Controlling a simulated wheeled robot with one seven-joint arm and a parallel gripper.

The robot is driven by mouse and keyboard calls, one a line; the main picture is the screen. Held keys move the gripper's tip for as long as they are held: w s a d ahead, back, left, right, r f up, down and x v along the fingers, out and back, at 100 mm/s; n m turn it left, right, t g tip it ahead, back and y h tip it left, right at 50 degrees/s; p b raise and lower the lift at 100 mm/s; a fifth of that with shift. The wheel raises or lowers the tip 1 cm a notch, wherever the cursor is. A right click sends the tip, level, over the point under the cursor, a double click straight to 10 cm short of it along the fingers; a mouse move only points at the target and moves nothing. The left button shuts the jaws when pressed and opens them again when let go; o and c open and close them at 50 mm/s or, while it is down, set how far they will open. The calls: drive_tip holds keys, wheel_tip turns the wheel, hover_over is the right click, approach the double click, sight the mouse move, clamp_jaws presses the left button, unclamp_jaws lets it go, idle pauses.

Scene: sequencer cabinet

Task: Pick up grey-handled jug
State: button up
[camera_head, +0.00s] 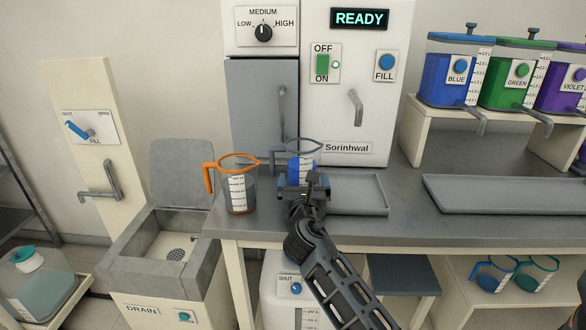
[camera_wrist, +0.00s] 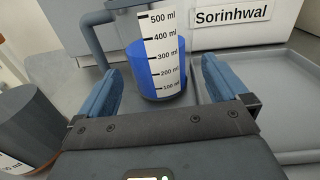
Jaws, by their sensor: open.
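The grey-handled jug (camera_head: 299,170) stands on the grey worktop, with blue liquid in it and a white scale on its front. In the wrist view the jug (camera_wrist: 158,55) is upright just beyond my gripper (camera_wrist: 160,90), roughly centred between the two blue fingers. Its grey handle (camera_wrist: 94,38) is on the left side. My gripper (camera_head: 305,188) is open and in front of the jug in the head view, hiding its lower part.
An orange-handled jug (camera_head: 238,190) stands close on the left. A shallow grey tray (camera_head: 375,207) lies to the right, below the Sorinhwal cabinet (camera_head: 350,100). Blue, green and violet tanks (camera_head: 455,75) stand at the back right. A drain sink (camera_head: 150,255) is at the left.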

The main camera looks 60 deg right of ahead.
drive_tip(key=shift+r+x, duration=0.15)
drive_tip(key=shift+x, duration=1)
drive_tip(key=shift+r+x, duration=0.1)
drive_tip(key=shift+x, duration=1)
drive_tip(key=shift+w+a, duration=0.1)
drive_tip(key=shift+w, duration=0.05)
drive_tip(key=shift+c, duration=0.4)
drive_tip(key=c, duration=1.1)
